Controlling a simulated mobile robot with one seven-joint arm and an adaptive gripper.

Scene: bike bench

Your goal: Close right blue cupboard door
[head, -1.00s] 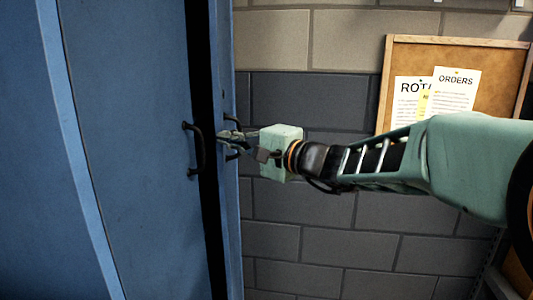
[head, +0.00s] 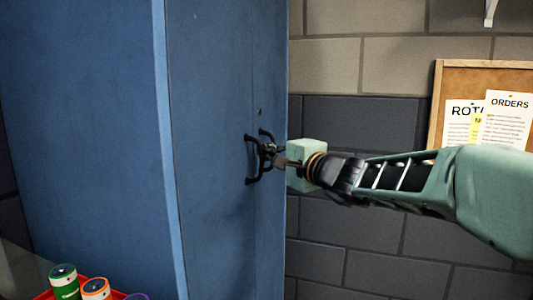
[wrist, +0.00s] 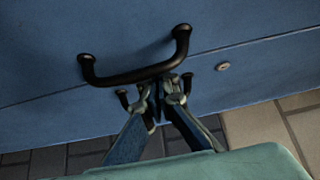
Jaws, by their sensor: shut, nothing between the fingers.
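The blue cupboard shows a left door (head: 212,90) and a right door (head: 272,95), which is a narrow strip in the head view. The doors meet at a thin seam with no dark gap showing. The left door has a black handle (head: 249,160); it is the large handle (wrist: 135,76) in the wrist view. The right door's black handle (wrist: 122,98) is partly hidden behind my fingers. My gripper (head: 270,149) is shut and empty, its fingertips (wrist: 160,88) at the right door's handle. I cannot tell whether they touch it.
A small round lock (wrist: 222,66) sits on the right door. A grey brick wall (head: 360,130) and a cork board (head: 455,85) are to the right. A red tray (head: 115,293) with several cans stands at the lower left.

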